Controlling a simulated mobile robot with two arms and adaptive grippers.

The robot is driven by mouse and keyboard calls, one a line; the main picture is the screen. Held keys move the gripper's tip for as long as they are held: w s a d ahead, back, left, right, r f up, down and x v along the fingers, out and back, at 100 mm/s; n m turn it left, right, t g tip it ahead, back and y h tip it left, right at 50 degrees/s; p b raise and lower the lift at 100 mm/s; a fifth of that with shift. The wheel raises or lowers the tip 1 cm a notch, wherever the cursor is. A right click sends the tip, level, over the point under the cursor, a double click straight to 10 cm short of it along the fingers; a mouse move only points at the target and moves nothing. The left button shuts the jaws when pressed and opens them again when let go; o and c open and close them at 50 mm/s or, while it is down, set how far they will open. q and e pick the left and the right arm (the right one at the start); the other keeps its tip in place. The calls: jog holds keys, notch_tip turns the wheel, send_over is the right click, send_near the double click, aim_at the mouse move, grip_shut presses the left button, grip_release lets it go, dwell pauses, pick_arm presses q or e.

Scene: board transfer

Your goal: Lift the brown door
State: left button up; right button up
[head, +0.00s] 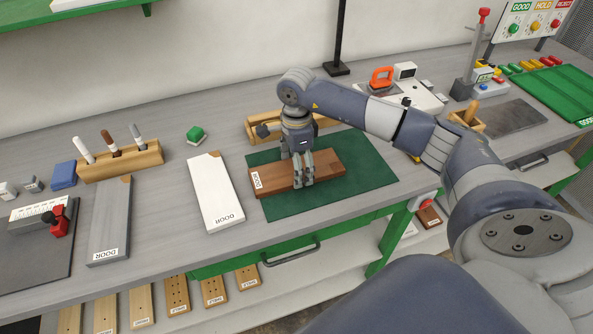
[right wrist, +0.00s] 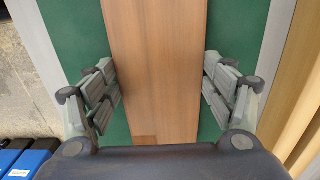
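The brown door (head: 322,166) is a wooden board with a white DOOR label at its left end. It lies flat on a green mat (head: 375,160) on the workbench. My right gripper (head: 304,182) reaches down over the middle of the door in the head view. My left gripper is not in view.
A white door (head: 214,190) and a grey door (head: 110,222) lie left of the mat. A wooden holder (head: 262,126) stands just behind the mat. Several boards lie on the lower shelf.

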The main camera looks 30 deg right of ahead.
jog(key=c, duration=0.3)
